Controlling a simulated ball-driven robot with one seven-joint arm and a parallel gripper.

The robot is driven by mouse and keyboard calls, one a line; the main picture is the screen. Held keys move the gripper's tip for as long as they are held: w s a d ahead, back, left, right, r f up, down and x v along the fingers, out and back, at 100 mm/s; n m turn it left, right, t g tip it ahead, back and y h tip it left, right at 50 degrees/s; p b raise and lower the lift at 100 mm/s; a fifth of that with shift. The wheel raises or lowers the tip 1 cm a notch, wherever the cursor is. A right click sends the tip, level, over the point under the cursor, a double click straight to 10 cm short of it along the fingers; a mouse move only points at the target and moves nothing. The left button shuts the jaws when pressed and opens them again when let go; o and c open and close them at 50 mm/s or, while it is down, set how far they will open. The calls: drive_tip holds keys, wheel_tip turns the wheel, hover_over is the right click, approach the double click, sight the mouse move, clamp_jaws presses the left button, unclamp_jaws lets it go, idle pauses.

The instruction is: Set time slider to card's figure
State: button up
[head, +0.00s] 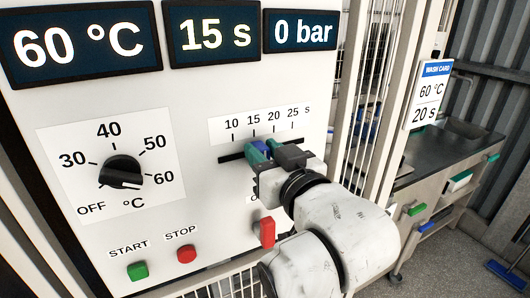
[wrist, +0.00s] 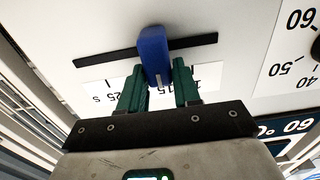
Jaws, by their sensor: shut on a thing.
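The blue time slider knob (head: 260,147) sits in its dark slot below a scale marked 10, 15, 20 and 25 s, near the 15 mark. The time display (head: 214,37) reads 15 s. The wash card (head: 430,93) at the right reads 60 °C and 20 s. My gripper (head: 266,152) is at the slider, its green fingers shut on the knob and partly hiding it. In the wrist view the knob (wrist: 153,55) stands between the two green fingers, with the slot (wrist: 100,57) running to both sides.
The temperature dial (head: 121,171) points near 60. Other displays read 60 °C (head: 79,42) and 0 bar (head: 302,31). A green start button (head: 138,271), a red stop button (head: 187,254) and a red lever (head: 266,232) lie below. A metal bench (head: 440,150) stands at the right.

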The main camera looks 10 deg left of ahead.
clamp_jaws()
drive_tip(key=w+d, duration=0.2)
drive_tip(key=d, duration=0.1)
drive_tip(key=shift+w+d, duration=0.15)
drive_tip(key=shift+d, duration=0.05)
drive_tip(key=o, duration=0.8)
unclamp_jaws()
